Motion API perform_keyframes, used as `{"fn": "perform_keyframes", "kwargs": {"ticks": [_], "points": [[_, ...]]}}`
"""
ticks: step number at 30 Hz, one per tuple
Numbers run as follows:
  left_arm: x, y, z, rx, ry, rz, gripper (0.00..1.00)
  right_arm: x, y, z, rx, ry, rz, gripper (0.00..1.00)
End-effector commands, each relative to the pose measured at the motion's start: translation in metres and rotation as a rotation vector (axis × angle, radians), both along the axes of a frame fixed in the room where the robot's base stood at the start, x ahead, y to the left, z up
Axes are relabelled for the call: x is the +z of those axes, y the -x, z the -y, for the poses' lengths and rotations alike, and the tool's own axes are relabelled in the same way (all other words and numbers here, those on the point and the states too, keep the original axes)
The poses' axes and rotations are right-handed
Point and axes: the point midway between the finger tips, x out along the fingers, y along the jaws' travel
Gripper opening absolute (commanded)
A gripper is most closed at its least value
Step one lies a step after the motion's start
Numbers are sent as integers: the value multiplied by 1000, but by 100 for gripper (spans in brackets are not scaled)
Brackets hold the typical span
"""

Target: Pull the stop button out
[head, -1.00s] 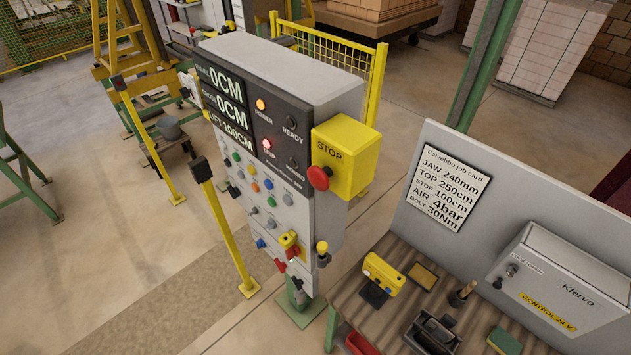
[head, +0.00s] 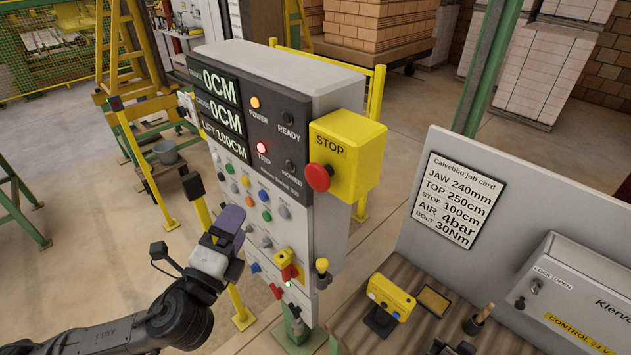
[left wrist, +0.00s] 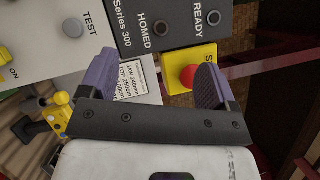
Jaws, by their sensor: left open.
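The stop button (head: 318,177) is a red mushroom head on a yellow box (head: 352,150) marked STOP, fixed to the right side of the grey control panel (head: 285,190). In the left wrist view the red button (left wrist: 188,77) shows beyond and between my finger pads, nearer the right one, with the yellow box (left wrist: 190,62) behind it. My left gripper (head: 229,222) is in front of the panel, left of and below the button, apart from it. In the left wrist view its purple-padded fingers (left wrist: 155,82) are spread with nothing between them. My right gripper is not in view.
The panel face carries several small buttons, lit POWER (head: 255,103) and TRIP (head: 262,148) lamps, and lower knobs. A bench at the lower right holds a yellow device (head: 392,297) and a grey box (head: 570,295). A yellow-and-black post (head: 197,195) stands left of the panel.

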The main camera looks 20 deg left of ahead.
Motion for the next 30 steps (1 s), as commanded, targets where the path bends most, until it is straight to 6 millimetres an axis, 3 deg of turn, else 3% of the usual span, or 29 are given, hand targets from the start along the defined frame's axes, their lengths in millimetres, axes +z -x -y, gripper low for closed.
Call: {"fn": "perform_keyframes", "kwargs": {"ticks": [6,12,22,30], "points": [[17,8,37,-73,-547,194,83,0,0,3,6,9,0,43],[24,18,62,-73,-943,351,83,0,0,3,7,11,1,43],[28,16,69,-20,-1152,405,83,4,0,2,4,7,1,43],[47,-19,85,-17,-1152,406,83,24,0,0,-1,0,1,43]]}}
